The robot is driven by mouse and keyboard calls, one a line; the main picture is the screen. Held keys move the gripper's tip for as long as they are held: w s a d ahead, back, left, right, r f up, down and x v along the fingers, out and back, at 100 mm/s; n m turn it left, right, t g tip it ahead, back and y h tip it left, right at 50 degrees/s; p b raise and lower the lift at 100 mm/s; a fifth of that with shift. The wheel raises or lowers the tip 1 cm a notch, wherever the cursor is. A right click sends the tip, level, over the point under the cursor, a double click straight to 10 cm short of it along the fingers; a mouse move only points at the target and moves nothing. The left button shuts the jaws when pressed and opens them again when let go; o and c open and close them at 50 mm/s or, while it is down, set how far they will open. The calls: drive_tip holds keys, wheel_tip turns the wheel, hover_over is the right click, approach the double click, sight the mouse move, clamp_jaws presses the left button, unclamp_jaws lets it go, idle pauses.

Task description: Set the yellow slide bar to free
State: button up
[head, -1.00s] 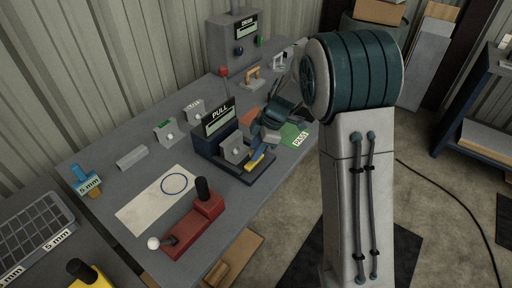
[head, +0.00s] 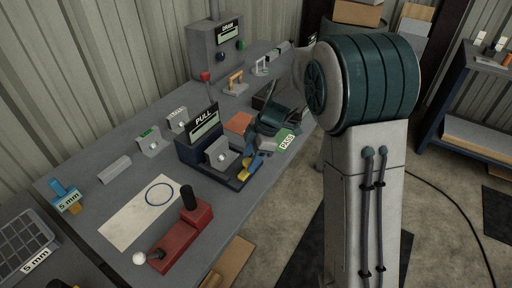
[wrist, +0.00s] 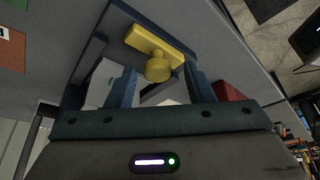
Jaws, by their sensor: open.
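The yellow slide bar (head: 252,167) sits at the front right of the dark blue PULL tester (head: 194,152). In the wrist view the yellow slide bar (wrist: 160,48) is a flat bar with a round knob, lying just ahead of and between the fingertips. My gripper (head: 264,146) is close beside the bar, pointed at it from the right. In the wrist view my gripper (wrist: 160,84) is open, its two blue fingers apart with the knob close to the gap. Contact cannot be told. A grey bracket (head: 222,156) stands on the tester beside the bar.
A red lever fixture (head: 178,238) stands in front of the tester, beside a white sheet (head: 138,213) with a blue ring. The bench's right edge is close.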

drive_tip(key=b+v, duration=0.1)
drive_tip(key=v, duration=1.2)
drive_tip(key=shift+d+r, duration=0.15)
drive_tip(key=shift+r, duration=0.1)
drive_tip(key=s+d+f+m+t+h, duration=0.2)
drive_tip(key=s+d+m, duration=0.3)
drive_tip(key=s+m, duration=0.5)
drive_tip(key=s+d+f+m+t+h, duration=0.2)
drive_tip(key=s+d+m, duration=0.3)
drive_tip(key=s+m, duration=0.5)
drive_tip(key=s, duration=0.2)
drive_tip(key=shift+s+d, duration=0.15)
drive_tip(key=shift+s, duration=0.2)
